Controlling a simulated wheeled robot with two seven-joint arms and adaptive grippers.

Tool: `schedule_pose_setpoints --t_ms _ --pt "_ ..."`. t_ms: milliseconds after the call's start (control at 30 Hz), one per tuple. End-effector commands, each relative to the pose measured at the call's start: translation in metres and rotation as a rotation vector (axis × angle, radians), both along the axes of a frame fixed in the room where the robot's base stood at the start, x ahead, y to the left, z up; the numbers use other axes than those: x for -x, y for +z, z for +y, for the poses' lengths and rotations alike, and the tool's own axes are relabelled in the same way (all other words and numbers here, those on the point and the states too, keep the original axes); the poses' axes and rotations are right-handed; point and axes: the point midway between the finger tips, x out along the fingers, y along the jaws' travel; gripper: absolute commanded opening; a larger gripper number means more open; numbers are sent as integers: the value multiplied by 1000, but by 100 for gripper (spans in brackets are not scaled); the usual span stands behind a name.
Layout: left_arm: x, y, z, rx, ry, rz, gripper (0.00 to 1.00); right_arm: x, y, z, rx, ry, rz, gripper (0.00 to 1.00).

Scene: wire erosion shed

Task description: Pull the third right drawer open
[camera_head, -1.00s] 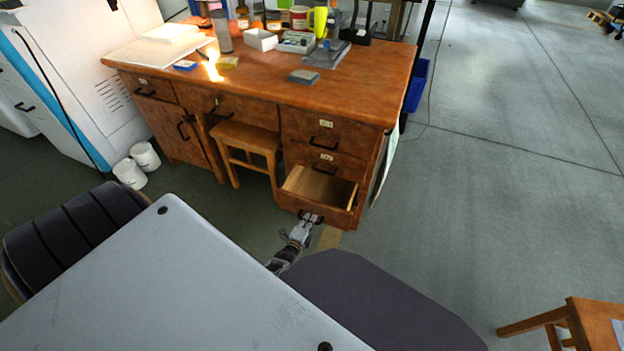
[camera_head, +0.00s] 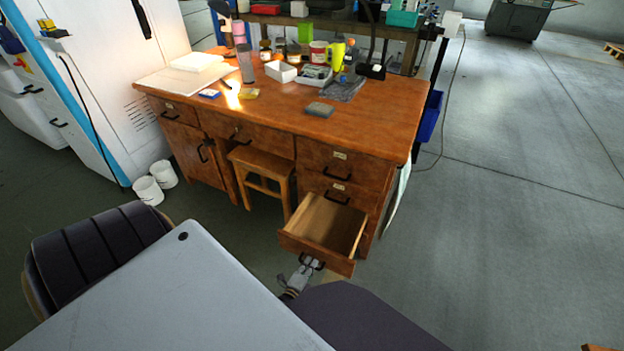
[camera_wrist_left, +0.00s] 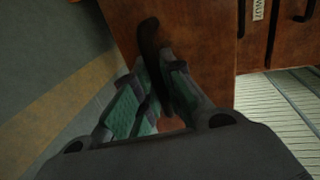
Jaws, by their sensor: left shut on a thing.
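The third right drawer (camera_head: 326,224) of the wooden desk is pulled well out, and its empty light-wood inside shows. Its dark handle (camera_head: 312,261) is on the front panel. My left gripper (camera_head: 309,264) is shut on this handle, low in front of the drawer. In the left wrist view the fingers (camera_wrist_left: 155,95) close around the dark curved handle (camera_wrist_left: 150,45) against the brown drawer front (camera_wrist_left: 205,50). The two right drawers above (camera_head: 340,165) are closed. My right gripper does not show.
A wooden stool (camera_head: 262,175) stands under the desk, left of the drawers. Two white buckets (camera_head: 150,189) stand on the floor at left. A dark chair (camera_head: 95,250) is at lower left. The desktop (camera_head: 290,115) holds jars, boxes and papers. The floor to the right is clear.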

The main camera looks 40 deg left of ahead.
Motion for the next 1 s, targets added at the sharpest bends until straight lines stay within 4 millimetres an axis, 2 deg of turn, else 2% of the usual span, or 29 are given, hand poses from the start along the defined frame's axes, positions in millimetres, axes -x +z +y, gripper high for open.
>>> schedule_pose_setpoints --t_ms 333,367,500,533,1000 --pt "1 -2 -4 3 -4 3 0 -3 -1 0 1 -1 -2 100" --pt "1 -2 -4 3 -4 3 13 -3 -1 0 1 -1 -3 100" --pt "1 -1 -3 2 -3 3 31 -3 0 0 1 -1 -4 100" --pt "1 -1 -2 2 -3 2 33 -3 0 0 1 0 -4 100" --pt "4 0 -2 0 -1 1 33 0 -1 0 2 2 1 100"
